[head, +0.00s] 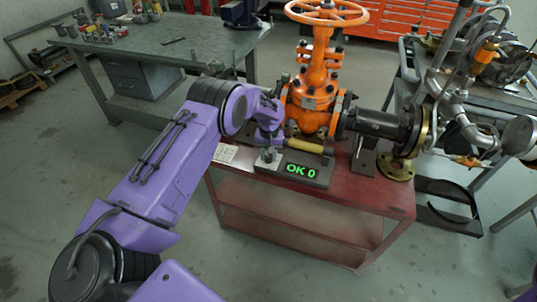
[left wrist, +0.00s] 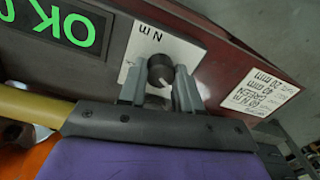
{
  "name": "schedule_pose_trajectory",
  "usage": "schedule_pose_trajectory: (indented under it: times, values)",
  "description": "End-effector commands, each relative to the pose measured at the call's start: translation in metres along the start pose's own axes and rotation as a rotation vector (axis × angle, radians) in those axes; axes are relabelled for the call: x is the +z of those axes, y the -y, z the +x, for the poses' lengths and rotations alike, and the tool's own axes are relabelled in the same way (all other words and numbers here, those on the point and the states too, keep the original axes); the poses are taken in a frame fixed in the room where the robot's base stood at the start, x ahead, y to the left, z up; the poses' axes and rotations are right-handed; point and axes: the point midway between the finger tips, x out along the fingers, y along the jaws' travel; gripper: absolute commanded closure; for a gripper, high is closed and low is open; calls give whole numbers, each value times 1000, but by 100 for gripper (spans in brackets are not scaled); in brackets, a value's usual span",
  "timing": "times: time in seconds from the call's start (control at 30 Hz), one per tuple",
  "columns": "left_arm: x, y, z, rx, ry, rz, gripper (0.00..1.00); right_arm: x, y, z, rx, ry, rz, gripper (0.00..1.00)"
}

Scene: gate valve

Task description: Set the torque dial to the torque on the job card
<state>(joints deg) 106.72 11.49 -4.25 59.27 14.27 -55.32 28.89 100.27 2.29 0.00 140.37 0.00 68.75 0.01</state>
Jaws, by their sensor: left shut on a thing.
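The torque dial (left wrist: 160,70) is a dark round knob on a white plate marked "N m" on a dark box (head: 318,176). In the left wrist view my left gripper (left wrist: 160,88) has a grey finger on each side of the knob and is shut on it. In the head view the left gripper (head: 268,152) comes down on the plate, mostly hiding the dial. The box's display (head: 301,170) reads "OK 0" in green. The job card (head: 224,153) lies beside the box. It shows upside down in the left wrist view (left wrist: 262,88), hard to read surely. My right gripper is out of view.
The red cart (head: 310,200) carries the box, a yellow-handled tool (head: 305,145) close behind it, and an orange gate valve (head: 314,85) with a black flanged pipe (head: 380,124). A workbench (head: 160,45) stands behind at left, a pipe rig at right.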

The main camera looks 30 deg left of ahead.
Motion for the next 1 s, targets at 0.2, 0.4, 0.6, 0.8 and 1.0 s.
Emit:
schedule_pose_trajectory:
  times: [0.2, 0.4, 0.6, 0.8, 1.0]
  values:
    - [-2, 0, -2, 1, -4, -78, 97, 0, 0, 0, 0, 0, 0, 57]
    - [-2, 0, -2, 1, -3, -106, 97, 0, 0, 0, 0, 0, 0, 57]
    - [-2, 0, -2, 1, -3, -111, 97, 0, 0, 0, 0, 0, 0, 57]
    - [-2, 0, -2, 2, -3, -110, 64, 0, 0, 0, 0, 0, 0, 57]
    - [-1, 0, -1, 1, -1, -109, 41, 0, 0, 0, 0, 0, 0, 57]
